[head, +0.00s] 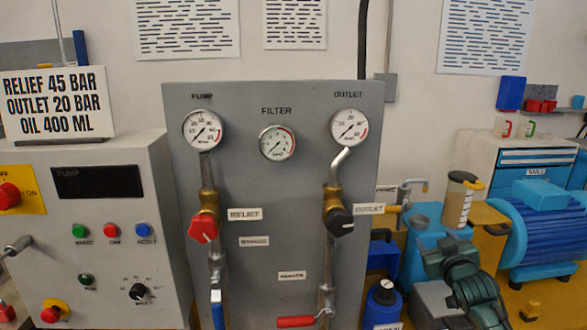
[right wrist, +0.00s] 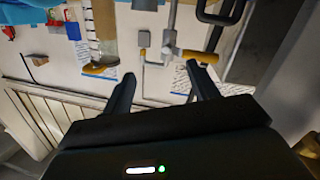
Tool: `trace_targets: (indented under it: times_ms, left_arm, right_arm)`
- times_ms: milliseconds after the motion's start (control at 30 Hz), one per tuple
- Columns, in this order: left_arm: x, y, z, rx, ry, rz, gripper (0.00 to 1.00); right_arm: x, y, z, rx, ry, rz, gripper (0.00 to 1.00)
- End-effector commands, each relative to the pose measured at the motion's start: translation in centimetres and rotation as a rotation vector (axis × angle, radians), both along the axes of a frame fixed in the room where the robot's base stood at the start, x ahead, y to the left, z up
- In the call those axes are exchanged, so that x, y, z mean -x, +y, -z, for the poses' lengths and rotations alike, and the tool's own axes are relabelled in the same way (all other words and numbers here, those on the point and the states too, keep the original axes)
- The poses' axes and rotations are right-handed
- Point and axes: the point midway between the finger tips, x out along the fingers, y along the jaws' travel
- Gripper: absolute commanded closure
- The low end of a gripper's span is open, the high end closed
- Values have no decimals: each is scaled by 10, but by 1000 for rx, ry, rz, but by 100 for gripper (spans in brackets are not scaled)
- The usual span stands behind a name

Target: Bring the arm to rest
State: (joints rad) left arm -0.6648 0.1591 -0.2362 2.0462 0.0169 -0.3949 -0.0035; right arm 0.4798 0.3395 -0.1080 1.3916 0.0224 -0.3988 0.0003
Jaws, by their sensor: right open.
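My right gripper (right wrist: 160,78) is open in the right wrist view, its two dark fingers spread with nothing between them. My left gripper does not show.
A grey panel (head: 273,215) with three gauges, a red relief knob (head: 203,227), a black outlet knob (head: 339,222) and a red-handled valve (head: 296,322) fills the middle. A control cabinet (head: 90,240) stands left. A blue motor (head: 545,235) and an oil container (head: 459,199) stand right.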

Motion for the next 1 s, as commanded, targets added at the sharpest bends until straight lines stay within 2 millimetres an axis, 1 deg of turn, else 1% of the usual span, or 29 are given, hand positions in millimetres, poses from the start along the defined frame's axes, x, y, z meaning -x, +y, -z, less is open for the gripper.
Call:
trace_targets:
  times_ms: [33, 167, 267, 300, 367, 400, 467, 500, 567, 600, 700, 733, 800, 833, 900, 1000]
  left_arm:
    - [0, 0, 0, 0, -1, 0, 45]
    - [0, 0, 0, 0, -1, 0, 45]
    - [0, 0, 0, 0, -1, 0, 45]
    - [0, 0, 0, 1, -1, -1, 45]
    - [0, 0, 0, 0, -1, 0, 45]
    - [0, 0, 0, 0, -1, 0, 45]
    - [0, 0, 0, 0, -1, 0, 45]
    - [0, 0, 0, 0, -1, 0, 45]
    - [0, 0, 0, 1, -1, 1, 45]
    - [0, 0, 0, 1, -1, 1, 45]
    - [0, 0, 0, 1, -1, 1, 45]
    - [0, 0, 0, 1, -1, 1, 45]
    - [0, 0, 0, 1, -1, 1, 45]
    - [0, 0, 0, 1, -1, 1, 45]
    - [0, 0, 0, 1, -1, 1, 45]
    - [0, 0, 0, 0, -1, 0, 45]
  right_arm:
    - [13, 12, 25, -3, 31, -20, 41]
    - [47, 40, 73, -15, 94, -64, 41]
    - [83, 65, 114, -34, 153, -104, 41]
    - [101, 76, 130, -45, 180, -121, 41]
    - [132, 94, 155, -65, 222, -147, 41]
    - [155, 106, 171, -83, 253, -166, 41]
    - [192, 125, 192, -111, 300, -190, 41]
    - [217, 137, 204, -134, 333, -205, 41]
    - [254, 152, 217, -167, 376, -222, 41]
    - [277, 161, 224, -188, 403, -231, 41]
    - [325, 180, 232, -238, 459, -246, 41]
    - [337, 184, 233, -251, 473, -248, 41]
    - [358, 191, 234, -276, 498, -251, 41]
    - [365, 193, 234, -283, 507, -252, 41]
    - [376, 197, 234, -296, 519, -253, 41]
    - [382, 199, 234, -304, 527, -254, 41]
